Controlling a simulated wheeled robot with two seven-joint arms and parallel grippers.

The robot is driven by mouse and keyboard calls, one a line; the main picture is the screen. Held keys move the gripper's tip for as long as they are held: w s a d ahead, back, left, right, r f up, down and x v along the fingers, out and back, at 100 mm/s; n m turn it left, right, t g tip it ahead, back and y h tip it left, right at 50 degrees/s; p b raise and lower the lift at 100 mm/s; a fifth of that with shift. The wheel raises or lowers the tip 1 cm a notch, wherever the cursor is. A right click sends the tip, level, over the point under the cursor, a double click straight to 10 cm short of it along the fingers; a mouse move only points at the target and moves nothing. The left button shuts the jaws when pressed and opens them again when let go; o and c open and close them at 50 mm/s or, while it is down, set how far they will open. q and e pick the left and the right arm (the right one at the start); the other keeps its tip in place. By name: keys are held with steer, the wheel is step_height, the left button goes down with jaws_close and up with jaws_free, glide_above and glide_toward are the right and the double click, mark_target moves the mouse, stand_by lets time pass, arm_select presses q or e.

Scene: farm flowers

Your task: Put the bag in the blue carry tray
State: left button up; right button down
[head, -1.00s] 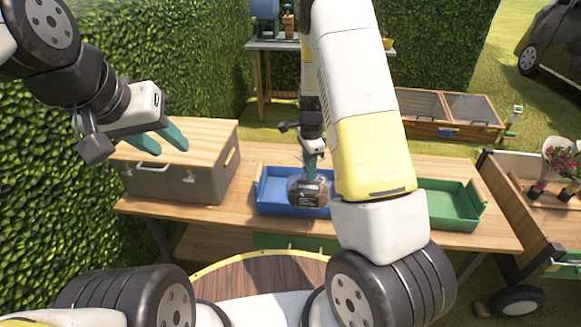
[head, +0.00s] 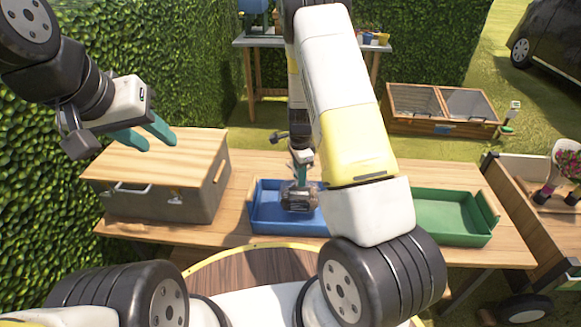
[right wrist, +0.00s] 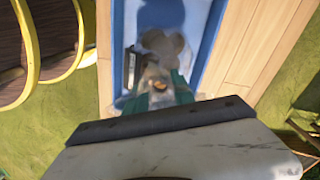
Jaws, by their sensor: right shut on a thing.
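The blue carry tray (head: 264,214) sits on the wooden table, partly hidden behind my right arm. The bag (head: 299,199), dark brown with a clear top, is at the tray, in front of its inner floor in the head view. My right gripper (head: 300,182) points down and is shut on the bag's top. In the right wrist view the bag (right wrist: 158,82) is between the green fingers, with the blue tray (right wrist: 207,45) behind it. Whether the bag touches the tray floor I cannot tell. My left gripper (head: 150,136) is open and empty above the grey box.
A grey box with a wooden lid (head: 165,165) stands left of the blue tray. A green tray (head: 450,236) stands to the right. A wooden cart (head: 530,225) with flowers is at the far right. Bare tabletop (head: 232,215) lies between box and blue tray.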

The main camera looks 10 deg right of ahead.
steer(key=shift+f, duration=1.9)
steer(key=c, duration=1.1)
jaws_free()
steer(key=shift+o, duration=0.2)
